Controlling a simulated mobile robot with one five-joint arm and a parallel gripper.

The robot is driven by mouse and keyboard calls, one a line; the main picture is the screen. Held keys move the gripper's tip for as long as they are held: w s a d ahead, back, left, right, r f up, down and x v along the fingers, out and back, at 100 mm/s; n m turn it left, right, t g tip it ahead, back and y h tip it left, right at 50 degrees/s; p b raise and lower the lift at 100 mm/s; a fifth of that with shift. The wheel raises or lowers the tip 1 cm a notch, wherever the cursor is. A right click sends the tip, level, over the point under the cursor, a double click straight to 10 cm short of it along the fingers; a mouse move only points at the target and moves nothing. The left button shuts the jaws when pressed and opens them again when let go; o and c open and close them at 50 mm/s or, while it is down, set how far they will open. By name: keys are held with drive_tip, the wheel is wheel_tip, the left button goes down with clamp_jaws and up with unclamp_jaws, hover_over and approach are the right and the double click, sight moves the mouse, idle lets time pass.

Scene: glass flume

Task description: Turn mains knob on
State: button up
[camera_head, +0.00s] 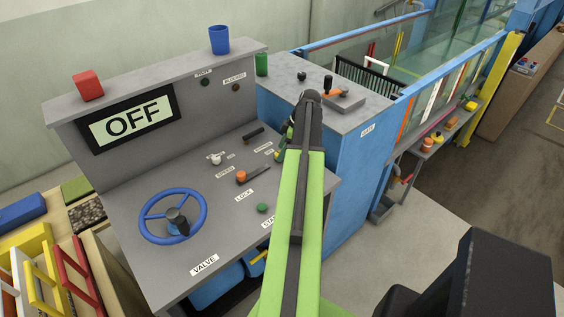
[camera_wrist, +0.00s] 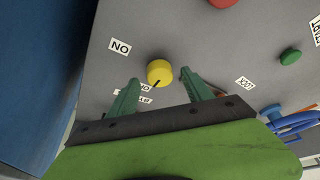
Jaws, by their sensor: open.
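In the head view my arm covers most of the gripper and the knob. The console display (camera_head: 132,119) reads OFF.
The console (camera_head: 125,190) also carries a blue valve wheel (camera_head: 147,228), an orange lever (camera_head: 254,174) and a green button (camera_head: 262,208). A red block (camera_head: 88,85) and a blue cup (camera_head: 219,40) stand on its top ledge. A blue cabinet (camera_head: 352,170) adjoins on the right.

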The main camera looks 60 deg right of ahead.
drive_tip(key=shift+x, duration=0.8)
drive_tip(key=shift+r, duration=0.1)
clamp_jaws()
drive_tip(key=shift+d, duration=0.15)
